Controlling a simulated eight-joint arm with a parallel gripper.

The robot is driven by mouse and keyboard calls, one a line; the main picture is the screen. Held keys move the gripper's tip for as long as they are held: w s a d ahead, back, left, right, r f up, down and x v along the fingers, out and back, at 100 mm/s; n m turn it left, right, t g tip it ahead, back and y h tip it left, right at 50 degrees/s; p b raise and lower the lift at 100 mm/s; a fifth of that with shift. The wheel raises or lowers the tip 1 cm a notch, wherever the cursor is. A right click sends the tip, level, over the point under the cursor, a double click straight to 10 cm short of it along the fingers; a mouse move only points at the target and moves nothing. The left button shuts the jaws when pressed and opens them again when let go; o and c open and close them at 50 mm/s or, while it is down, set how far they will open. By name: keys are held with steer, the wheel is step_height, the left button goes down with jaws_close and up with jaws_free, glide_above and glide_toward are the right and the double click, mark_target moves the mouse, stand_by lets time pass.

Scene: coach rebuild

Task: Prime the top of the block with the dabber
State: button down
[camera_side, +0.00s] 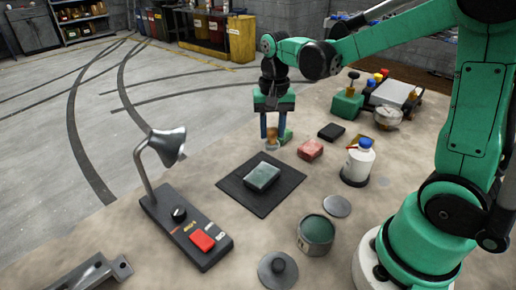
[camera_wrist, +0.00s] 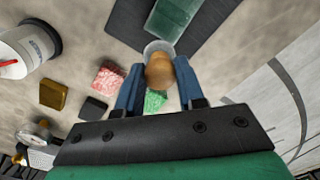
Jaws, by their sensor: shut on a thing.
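My gripper (camera_side: 272,132) is shut on the dabber, with its blue fingers pointing down behind the black mat. The dabber (camera_side: 271,142) has a round wooden handle, which also shows between my fingers in the wrist view (camera_wrist: 159,72); a pale round part (camera_wrist: 157,47) shows beyond the handle. The block (camera_side: 262,176) is green and flat-topped and lies on the black mat (camera_side: 243,192). The block shows at the top of the wrist view (camera_wrist: 173,17), beyond the dabber and apart from it. An open tin (camera_side: 315,236) with dark green contents stands in front of the mat.
A lamp (camera_side: 165,145) on a switch box with a red button stands left of the mat. Red (camera_side: 310,150), green (camera_side: 287,135) and black (camera_side: 331,131) pads lie behind it. A white bottle (camera_side: 358,163), a flat disc (camera_side: 337,205) and a knobbed lid (camera_side: 278,270) stand on the right and front.

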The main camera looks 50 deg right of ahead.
steer(key=shift+r, duration=1.65)
steer(key=shift+s, duration=0.1)
